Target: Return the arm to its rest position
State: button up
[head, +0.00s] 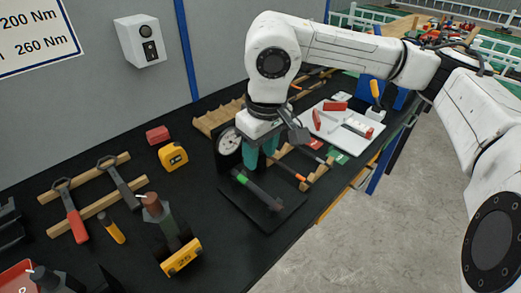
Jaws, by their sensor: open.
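My white arm (340,45) reaches in from the right and bends down over the black bench. My gripper (261,160) points down at its end, with two teal fingers apart and nothing seen between them. The fingertips are over or just behind a black board (265,205), near a dark bar with a green end (256,190). I cannot tell whether they touch anything. A round white dial (229,145) stands just left of the fingers, partly hidden by my gripper.
The bench (215,195) holds two wrenches on wooden rails (95,195), a yellow tape measure (173,157), a red block (157,135) and a yellow-based tool (181,257) at left. A white board (345,130) lies behind right. Floor (390,215) is clear at right.

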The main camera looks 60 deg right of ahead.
jog(key=shift+r, duration=0.3)
dwell(0.4)
